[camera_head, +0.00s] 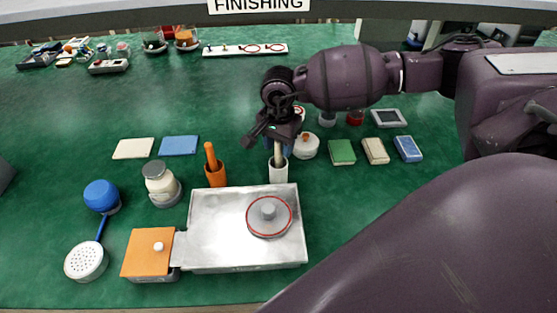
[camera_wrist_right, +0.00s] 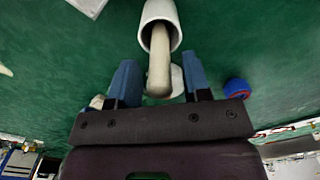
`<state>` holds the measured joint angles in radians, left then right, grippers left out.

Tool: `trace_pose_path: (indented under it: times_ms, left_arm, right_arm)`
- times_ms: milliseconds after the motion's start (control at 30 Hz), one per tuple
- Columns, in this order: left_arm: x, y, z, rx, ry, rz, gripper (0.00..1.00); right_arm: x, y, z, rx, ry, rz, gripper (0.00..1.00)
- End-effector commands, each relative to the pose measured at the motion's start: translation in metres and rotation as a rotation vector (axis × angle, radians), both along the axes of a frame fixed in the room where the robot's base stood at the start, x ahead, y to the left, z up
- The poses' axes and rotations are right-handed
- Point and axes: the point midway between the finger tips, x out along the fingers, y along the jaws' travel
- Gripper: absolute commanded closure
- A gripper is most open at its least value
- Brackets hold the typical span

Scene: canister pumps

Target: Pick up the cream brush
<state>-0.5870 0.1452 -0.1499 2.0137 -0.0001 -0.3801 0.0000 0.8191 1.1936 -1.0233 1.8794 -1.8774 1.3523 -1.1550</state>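The cream brush (camera_head: 278,153) stands handle-up in a white cup (camera_head: 279,173) behind the metal tray; its lower part is hidden in the cup. In the right wrist view, the cream handle (camera_wrist_right: 160,65) rises from the white cup (camera_wrist_right: 161,14) toward the camera. My right gripper (camera_head: 277,142) is over the cup. In the wrist view its two blue fingers (camera_wrist_right: 160,82) are spread, one on each side of the handle, with visible gaps. My left gripper does not show.
An orange cup with an orange handle (camera_head: 215,173) stands left of the white cup. The metal tray (camera_head: 215,235) with a grey round lid (camera_head: 269,215) is in front. A white round-lidded pot (camera_head: 306,147) is close on the right.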

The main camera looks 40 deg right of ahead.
Motion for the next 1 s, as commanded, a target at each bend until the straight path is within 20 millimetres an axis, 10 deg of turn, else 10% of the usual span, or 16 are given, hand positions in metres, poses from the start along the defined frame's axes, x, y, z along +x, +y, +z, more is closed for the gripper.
trace_pose_path:
  times_ms: [267,667,1000]
  left_arm:
    - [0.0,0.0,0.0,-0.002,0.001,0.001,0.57]
    - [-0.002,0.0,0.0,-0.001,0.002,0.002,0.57]
    - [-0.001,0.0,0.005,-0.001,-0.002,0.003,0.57]
  right_arm:
    - [0.0,0.0,0.0,0.0,0.0,0.0,0.99]
    - [0.001,0.0,0.01,0.0,-0.002,0.0,1.0]
    - [0.001,0.0,0.082,-0.001,-0.006,0.001,1.0]
